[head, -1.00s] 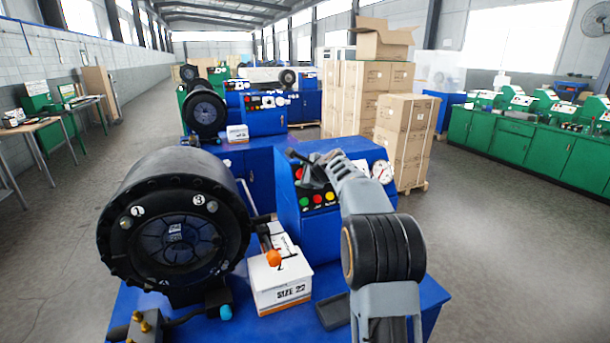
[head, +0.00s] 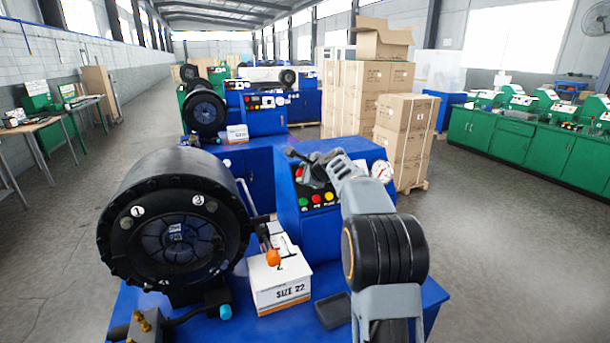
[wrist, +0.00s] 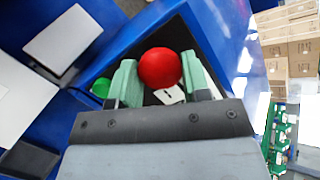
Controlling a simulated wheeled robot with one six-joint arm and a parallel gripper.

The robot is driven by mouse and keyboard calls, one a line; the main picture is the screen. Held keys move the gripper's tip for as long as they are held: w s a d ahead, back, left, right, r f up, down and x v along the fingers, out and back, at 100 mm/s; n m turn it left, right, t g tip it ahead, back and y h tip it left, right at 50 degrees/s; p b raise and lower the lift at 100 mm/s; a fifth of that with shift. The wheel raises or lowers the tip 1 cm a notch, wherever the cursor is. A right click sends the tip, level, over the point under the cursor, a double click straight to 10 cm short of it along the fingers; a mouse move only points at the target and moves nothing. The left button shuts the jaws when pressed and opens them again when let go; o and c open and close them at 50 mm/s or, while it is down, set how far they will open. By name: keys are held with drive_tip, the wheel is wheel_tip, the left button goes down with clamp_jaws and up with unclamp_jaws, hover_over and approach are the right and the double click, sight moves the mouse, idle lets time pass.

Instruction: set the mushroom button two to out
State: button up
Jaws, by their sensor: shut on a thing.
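A round red mushroom button (wrist: 160,68) sits on the dark control panel in the wrist view. My gripper (wrist: 158,80) has its two pale green fingers on either side of the red head, shut on it. A white label with a dark mark lies beside the button; I cannot read it clearly. In the head view my gripper (head: 312,172) is at the panel on top of the blue cabinet (head: 345,222) and covers part of it. How far the button stands out is hard to tell.
Green, red and yellow buttons (head: 316,199) sit low on the same panel, close to my gripper. A pressure gauge (head: 382,172) is to the right. A black crimper head (head: 172,225), a white box (head: 280,285) and an orange-knobbed lever (head: 273,257) stand left and in front.

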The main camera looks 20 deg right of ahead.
drive_tip(key=o, duration=1.3)
drive_tip(key=shift+s, duration=0.1)
drive_tip(key=shift+r, duration=0.1)
drive_tip(key=b+v, duration=0.3)
drive_tip(key=v, duration=1)
drive_tip(key=shift+s+r, duration=0.2)
drive_tip(key=shift+s, duration=0.15)
